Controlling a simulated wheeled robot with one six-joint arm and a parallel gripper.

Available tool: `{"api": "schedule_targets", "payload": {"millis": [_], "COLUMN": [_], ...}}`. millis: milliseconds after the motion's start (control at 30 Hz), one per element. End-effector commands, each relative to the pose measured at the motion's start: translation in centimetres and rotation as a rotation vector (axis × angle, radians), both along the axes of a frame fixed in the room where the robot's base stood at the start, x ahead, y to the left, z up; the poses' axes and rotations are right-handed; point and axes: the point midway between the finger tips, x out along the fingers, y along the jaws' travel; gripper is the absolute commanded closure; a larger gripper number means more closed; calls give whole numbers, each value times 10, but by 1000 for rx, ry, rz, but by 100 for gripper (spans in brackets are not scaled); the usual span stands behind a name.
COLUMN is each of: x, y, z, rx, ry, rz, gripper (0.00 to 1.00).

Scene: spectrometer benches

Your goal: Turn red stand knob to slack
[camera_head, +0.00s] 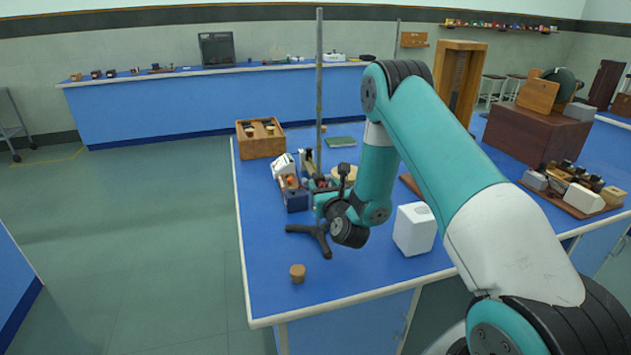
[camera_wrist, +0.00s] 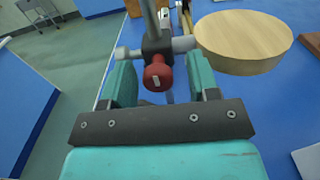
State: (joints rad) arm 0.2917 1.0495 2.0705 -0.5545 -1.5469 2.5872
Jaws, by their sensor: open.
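The red stand knob (camera_wrist: 157,76) shows in the wrist view, with a pale mark on its end. It sits on a dark clamp block (camera_wrist: 155,42) on the upright grey metal rod (camera_wrist: 149,16). My gripper (camera_wrist: 160,80) is open, with one teal jaw on each side of the knob. Gaps show between the knob and both jaws. In the head view the tall rod (camera_head: 319,70) rises above the blue bench, and my gripper (camera_head: 322,203) is low beside it.
A round wooden disc (camera_wrist: 243,42) is close on the right in the wrist view. On the bench are a black three-legged foot (camera_head: 312,238), a white block (camera_head: 414,229), a cork (camera_head: 298,273) and a wooden box (camera_head: 261,145). The bench's front left is mostly clear.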

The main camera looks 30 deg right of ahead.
Motion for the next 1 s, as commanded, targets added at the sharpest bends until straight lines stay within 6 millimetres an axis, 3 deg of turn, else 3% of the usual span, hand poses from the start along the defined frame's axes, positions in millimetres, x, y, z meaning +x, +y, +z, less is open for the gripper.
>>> {"api": "schedule_targets", "payload": {"millis": [300,500,1000], "x": [1,1,1], "y": [1,0,0], "z": [-1,-1,-2], "rx": [1,0,-101], "ry": [1,1,31], "rz": [2,2,1], "gripper": [47,93,94]}}
